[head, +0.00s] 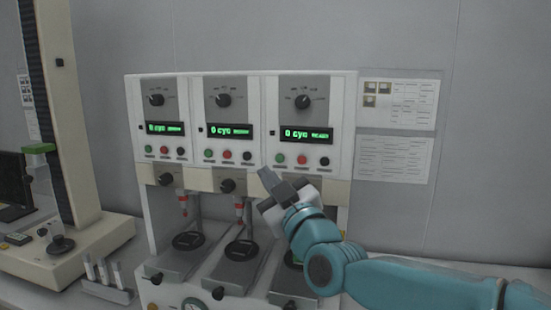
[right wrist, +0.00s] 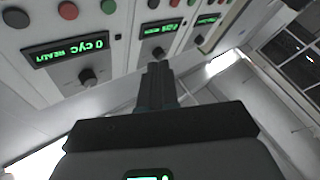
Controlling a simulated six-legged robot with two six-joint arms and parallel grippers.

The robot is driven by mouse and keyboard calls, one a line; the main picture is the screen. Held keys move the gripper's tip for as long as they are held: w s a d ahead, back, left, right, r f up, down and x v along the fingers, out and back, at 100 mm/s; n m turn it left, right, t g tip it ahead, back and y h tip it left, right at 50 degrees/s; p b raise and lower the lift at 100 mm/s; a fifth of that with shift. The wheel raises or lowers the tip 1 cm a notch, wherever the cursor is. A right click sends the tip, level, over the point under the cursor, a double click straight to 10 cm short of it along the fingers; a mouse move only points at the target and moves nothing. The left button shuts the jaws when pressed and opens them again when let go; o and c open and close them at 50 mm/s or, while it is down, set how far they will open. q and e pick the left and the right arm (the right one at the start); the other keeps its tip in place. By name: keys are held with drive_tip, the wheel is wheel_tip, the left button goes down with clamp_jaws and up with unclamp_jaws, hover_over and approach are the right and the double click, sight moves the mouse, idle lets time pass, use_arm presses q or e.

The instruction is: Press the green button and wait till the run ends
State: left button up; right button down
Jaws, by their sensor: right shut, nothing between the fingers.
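A white test machine (head: 338,95) has three side-by-side stations, each with a knob, a green-lit display and a row of green, red and black buttons. The green buttons are at the left (head: 148,149), middle (head: 213,154) and right (head: 280,158) stations. The right display (head: 307,134) reads 0 cyc, as do the others; a display in the right wrist view (right wrist: 68,49) reads 0 cyc READY. My right gripper (head: 266,175) is shut and empty, just below the right station's green button and apart from the buttons. It also shows in the right wrist view (right wrist: 158,72). My left gripper is out of view.
Two paper sheets (head: 398,104) hang on the wall at right. Below the panel are plungers (head: 239,207) over dark round pads (head: 241,250). Another machine with a tall column (head: 57,110) stands at left, beside a small rack (head: 107,277).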

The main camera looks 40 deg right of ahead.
sight(280, 158)
drive_tip(key=w+d+p, duration=0.1)
drive_tip(key=w+d, duration=0.2)
drive_tip(key=w+d+p, duration=0.1)
drive_tip(key=w+d, duration=0.2)
drive_tip(key=shift+d+f, duration=0.2)
drive_tip(key=shift+d, duration=0.1)
drive_tip(key=shift+r, duration=0.1)
idle(0.3)
drive_tip(key=shift+w, duration=0.1)
idle(0.3)
drive_tip(key=shift+d, duration=0.1)
idle(1.4)
